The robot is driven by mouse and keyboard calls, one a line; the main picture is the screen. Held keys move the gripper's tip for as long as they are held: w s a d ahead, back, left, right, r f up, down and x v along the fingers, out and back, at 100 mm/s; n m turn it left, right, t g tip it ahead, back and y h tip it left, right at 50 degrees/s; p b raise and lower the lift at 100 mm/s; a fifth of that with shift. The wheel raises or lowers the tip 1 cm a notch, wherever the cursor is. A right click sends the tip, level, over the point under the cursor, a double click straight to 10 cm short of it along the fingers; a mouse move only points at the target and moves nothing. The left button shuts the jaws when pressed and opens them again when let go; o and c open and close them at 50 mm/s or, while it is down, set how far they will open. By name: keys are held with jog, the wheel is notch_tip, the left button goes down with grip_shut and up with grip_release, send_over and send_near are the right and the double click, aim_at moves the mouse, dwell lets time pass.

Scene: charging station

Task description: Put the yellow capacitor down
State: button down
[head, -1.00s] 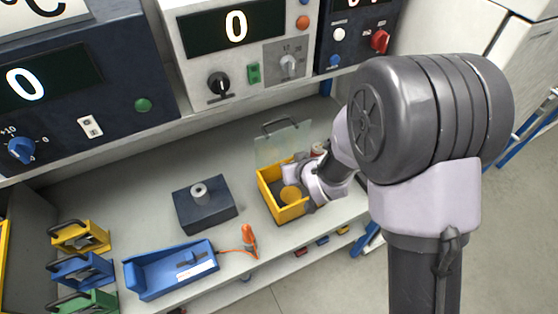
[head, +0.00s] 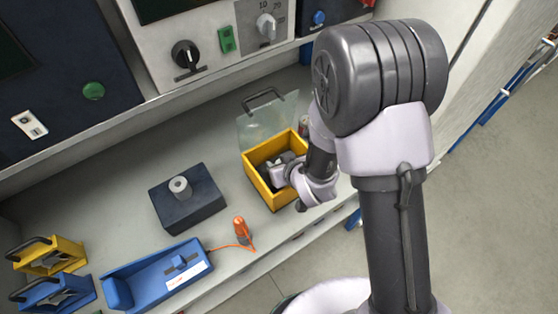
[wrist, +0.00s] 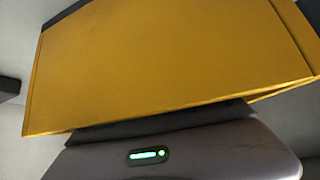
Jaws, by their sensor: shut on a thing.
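The yellow capacitor (wrist: 165,65) shows in the wrist view as a broad flat yellow surface right in front of my gripper's body. It fills most of that view. In the head view my gripper (head: 282,172) reaches in from the right over an open yellow box (head: 262,188) on the bench. The fingers are mostly hidden there. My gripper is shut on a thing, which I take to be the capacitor. I cannot tell in the head view where the capacitor's edges lie against the box, or whether it touches the bottom.
A clear panel with a dark handle (head: 268,118) stands behind the box. A dark block with a metal post (head: 188,205) is to its left. A blue tray (head: 160,275) and an orange-handled tool (head: 240,230) lie in front. Handled yellow (head: 48,255) and blue (head: 52,293) units stand at left.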

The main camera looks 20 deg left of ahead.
jog(key=shift+f, duration=0.2)
jog(key=c, duration=0.8)
grip_release()
jog(key=shift+a, duration=0.1)
jog(key=shift+c, duration=0.2)
jog(key=shift+s+r, duration=0.1)
jog(key=shift+r, duration=0.4)
jog(key=p+v, duration=1.1)
jog(key=p, duration=0.2)
jog(key=shift+d+p, duration=0.3)
jog(key=shift+p, duration=0.1)
